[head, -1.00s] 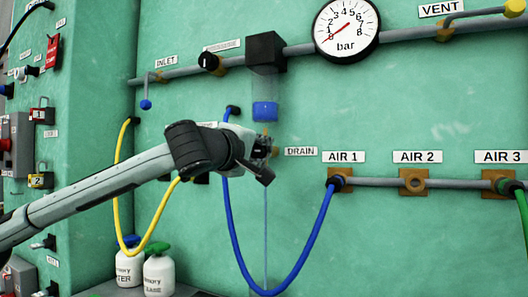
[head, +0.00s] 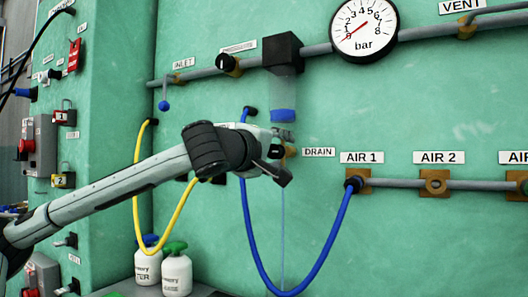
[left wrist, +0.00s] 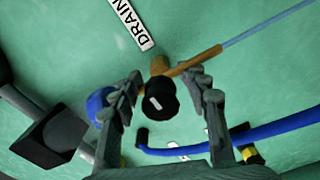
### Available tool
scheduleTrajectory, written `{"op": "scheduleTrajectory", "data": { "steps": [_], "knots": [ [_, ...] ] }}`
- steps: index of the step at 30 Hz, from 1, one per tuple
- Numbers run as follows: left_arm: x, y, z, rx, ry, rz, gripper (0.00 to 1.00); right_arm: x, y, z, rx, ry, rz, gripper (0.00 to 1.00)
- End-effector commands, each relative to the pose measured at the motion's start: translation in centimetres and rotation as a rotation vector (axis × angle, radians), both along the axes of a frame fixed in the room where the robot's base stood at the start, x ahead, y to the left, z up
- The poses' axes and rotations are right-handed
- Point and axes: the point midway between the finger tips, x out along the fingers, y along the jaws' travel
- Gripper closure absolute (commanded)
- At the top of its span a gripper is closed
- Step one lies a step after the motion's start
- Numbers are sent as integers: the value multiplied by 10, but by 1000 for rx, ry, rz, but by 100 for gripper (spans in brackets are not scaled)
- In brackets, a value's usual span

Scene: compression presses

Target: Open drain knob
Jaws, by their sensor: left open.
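The drain knob (left wrist: 160,97) is a black round knob with a white mark, on a brass fitting (left wrist: 159,65) with a thin blue tube leading away. In the left wrist view my left gripper (left wrist: 168,88) is open, with one finger on each side of the knob. I cannot tell whether either finger touches it. In the head view my left gripper (head: 284,153) is at the drain fitting, just left of the DRAIN label (head: 319,152), and hides the knob. The label also shows in the left wrist view (left wrist: 132,22). My right gripper is not in view.
A clear bowl with a blue part (head: 283,116) hangs just above the gripper. A blue hose (head: 300,284) loops below it to the AIR 1 port. A yellow hose (head: 138,205) and two white bottles (head: 177,272) are at lower left. A pressure gauge (head: 363,28) is above right.

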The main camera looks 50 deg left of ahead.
Motion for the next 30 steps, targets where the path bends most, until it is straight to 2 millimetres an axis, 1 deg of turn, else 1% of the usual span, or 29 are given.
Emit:
{"op": "scheduleTrajectory", "data": {
  "steps": [2,7,11,12,15,19,24,30],
  "knots": [
    [-6,-2,3,4,-5,0,55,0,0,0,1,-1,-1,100],
    [-20,-5,2,-1,-7,2,55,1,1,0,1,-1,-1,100],
    [-45,-11,1,6,-2,8,55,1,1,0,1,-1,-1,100],
    [-55,-15,2,6,-4,7,55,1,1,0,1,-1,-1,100],
    [-75,-21,2,4,-5,5,55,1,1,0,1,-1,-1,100],
    [-94,-28,1,1,-3,4,55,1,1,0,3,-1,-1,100],
    [-107,-33,0,-2,0,1,55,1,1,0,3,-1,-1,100],
    [-109,-34,0,-2,1,2,55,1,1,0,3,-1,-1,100]
  ]
}}
